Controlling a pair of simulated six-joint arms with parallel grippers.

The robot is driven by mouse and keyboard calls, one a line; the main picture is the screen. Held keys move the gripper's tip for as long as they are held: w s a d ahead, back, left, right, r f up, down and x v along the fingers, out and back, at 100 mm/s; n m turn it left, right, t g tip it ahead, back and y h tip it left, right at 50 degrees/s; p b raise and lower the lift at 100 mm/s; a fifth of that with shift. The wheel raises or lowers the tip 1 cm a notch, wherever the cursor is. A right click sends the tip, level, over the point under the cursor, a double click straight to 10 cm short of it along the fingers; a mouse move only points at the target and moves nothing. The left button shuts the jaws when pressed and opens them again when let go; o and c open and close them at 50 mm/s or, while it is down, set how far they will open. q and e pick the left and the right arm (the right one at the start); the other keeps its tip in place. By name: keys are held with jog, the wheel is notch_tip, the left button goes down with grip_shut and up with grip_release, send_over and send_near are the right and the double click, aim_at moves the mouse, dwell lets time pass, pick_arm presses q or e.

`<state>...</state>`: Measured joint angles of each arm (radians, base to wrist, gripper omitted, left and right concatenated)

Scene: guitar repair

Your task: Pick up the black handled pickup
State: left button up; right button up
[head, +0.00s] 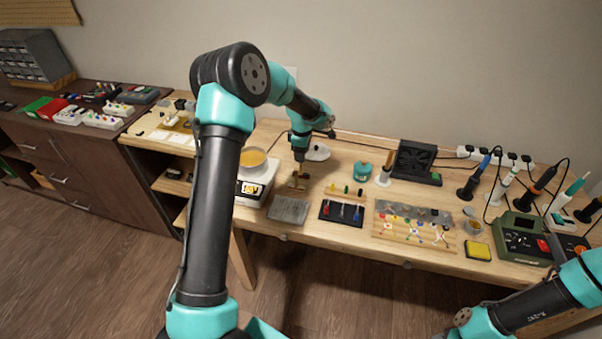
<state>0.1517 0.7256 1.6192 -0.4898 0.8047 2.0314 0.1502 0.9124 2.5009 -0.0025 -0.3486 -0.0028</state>
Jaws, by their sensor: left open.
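My left gripper (300,156) points down over the left part of the workbench, above a small brown stand (298,180); it is open, and I see nothing between its fingers. A black tray (323,216) lies to the right and nearer the front edge. Small red, dark and blue pieces lie on it, and several small coloured pieces stand just behind it. All are too small for me to tell which is the black handled pickup. My right arm shows at the lower right, but its gripper is out of view.
A scale with a yellow bowl (252,158) stands at the left end of the workbench. A grey mat (289,209) lies left of the tray. A wooden board with coloured parts (413,229) lies right. A black fan box (415,160) and soldering tools stand behind and right.

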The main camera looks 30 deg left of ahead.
pick_arm(q)
jog(key=shift+f, duration=0.1)
notch_tip(320, 180, down, 5)
jog(key=shift+a+r, duration=0.1)
jog(key=shift+a, duration=0.05)
dwell(0.4)
jog(key=shift+c, duration=0.5)
grip_shut()
notch_tip(320, 180, up, 10)
jog(key=shift+s+f, duration=0.1)
dwell(0.6)
dwell(0.4)
